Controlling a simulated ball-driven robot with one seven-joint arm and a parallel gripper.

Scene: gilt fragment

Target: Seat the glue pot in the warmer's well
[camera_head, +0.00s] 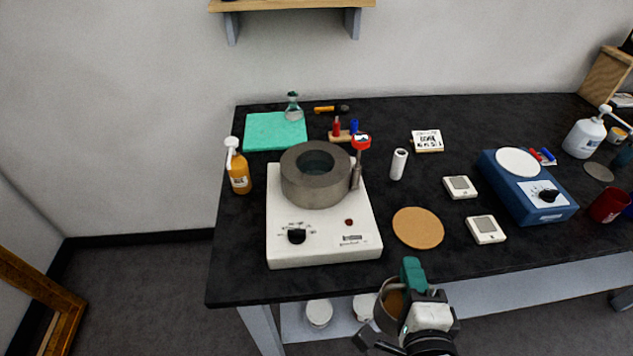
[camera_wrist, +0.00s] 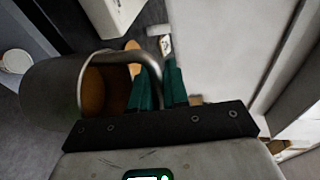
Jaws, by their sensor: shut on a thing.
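The glue pot (camera_head: 383,318) is a grey metal pot with brown inside, low in the head view, in front of the bench's near edge. My gripper (camera_head: 412,274), with green fingers, is shut on its handle. In the wrist view the glue pot (camera_wrist: 48,92) is at the left, and its curved handle runs into my gripper (camera_wrist: 160,92). I cannot tell how far the pot is tilted. The warmer (camera_head: 285,250) is a white box with a knob, on the bench's left part. Its thick grey ring holds the round, empty-looking well (camera_head: 314,161), left of and beyond my gripper.
A red-topped probe on a post (camera_head: 358,165) stands close at the ring's right side. An amber pump bottle (camera_head: 238,172) is left of the warmer. A cork disc (camera_head: 418,228) lies to its right, with a white cylinder (camera_head: 398,164) behind. The black bench (camera_head: 450,262) is bare near its front edge.

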